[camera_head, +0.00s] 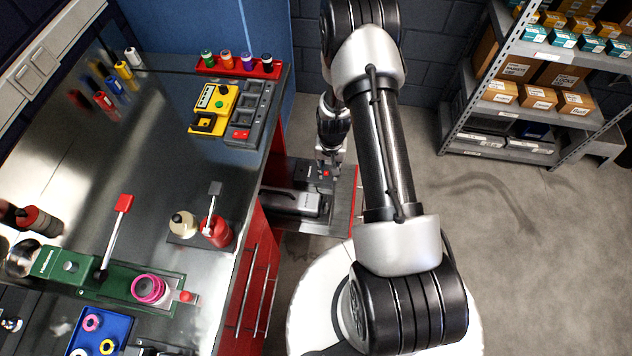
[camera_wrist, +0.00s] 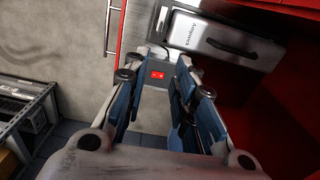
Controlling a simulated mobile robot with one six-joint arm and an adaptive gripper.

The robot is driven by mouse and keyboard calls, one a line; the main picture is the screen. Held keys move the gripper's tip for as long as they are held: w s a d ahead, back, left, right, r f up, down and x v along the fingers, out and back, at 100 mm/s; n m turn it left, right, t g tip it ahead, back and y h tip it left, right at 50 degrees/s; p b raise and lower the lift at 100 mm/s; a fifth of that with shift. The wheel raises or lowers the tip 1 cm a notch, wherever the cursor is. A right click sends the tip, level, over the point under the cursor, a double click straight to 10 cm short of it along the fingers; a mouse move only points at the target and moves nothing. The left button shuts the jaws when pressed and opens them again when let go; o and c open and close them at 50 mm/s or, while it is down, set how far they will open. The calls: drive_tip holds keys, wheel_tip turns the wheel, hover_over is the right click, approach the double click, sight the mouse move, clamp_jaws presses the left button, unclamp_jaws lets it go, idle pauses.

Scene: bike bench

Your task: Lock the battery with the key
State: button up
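The battery (camera_head: 292,203) is a long grey and black case lying on a low dock beside the bench. It also shows in the wrist view, where a case with a black handle and upside-down lettering (camera_wrist: 215,40) lies at the upper right. A small red plate with two light marks (camera_wrist: 157,75) sits on a grey panel left of the case. My gripper (camera_head: 330,158) is over the right end of the dock in the head view. In the wrist view, my gripper (camera_wrist: 157,82) is open, its fingers either side of the red plate. I cannot make out a key for certain.
The steel workbench (camera_head: 150,170) with red drawers is left of the dock. On it are a yellow tester (camera_head: 215,105), a red bottle (camera_head: 217,232) and a green truing tool (camera_head: 110,280). Shelves (camera_head: 530,80) stand at the right. The floor between is clear.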

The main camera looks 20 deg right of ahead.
sight(326, 207)
drive_tip(key=f+b, duration=0.1)
drive_tip(key=f, duration=0.6)
drive_tip(key=f+b, duration=0.1)
drive_tip(key=f, duration=0.6)
drive_tip(key=f+b, duration=0.2)
drive_tip(key=f, duration=0.5)
drive_tip(key=shift+s, duration=0.25)
clamp_jaws()
